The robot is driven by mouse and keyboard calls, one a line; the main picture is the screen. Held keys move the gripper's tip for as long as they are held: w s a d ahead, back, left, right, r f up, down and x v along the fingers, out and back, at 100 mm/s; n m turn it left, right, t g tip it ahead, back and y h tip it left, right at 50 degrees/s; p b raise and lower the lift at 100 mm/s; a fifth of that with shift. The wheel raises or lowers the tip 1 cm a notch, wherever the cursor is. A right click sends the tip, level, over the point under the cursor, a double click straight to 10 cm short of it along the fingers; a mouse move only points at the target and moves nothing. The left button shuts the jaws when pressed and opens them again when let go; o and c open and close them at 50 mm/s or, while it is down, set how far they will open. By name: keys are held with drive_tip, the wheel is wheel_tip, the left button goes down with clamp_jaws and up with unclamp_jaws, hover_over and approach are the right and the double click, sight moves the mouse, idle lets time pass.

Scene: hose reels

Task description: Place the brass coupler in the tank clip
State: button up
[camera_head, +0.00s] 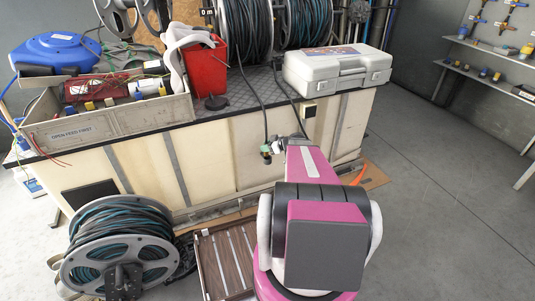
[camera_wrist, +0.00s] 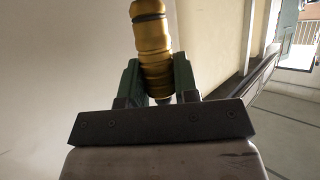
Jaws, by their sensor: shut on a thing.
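My gripper (camera_wrist: 158,72) has green fingers, shut around the brass coupler (camera_wrist: 152,30), a ribbed, gold-coloured cylinder. In the head view my gripper (camera_head: 268,151) is small, in front of the cream tank side (camera_head: 225,150) and below the counter edge. A dark hose (camera_head: 259,98) hangs over the edge down to the gripper. I cannot make out the tank clip for sure; a small pale and black fitting (camera_head: 309,111) sits at the counter edge, right of the gripper.
A grey crate of parts (camera_head: 105,122), a red bucket (camera_head: 205,68) and a grey case (camera_head: 337,70) stand on the counter. Large hose reels (camera_head: 247,30) are behind. Another hose reel (camera_head: 118,250) stands on the floor at left. The floor at right is clear.

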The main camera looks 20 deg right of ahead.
drive_tip(key=shift+w+d+f, duration=0.35)
drive_tip(key=shift+d+f, duration=0.05)
drive_tip(key=shift+d, duration=0.1)
drive_tip(key=shift+f, duration=1.95)
drive_tip(key=shift+f, duration=0.15)
drive_tip(key=o, duration=1)
drive_tip(key=shift+c, duration=0.2)
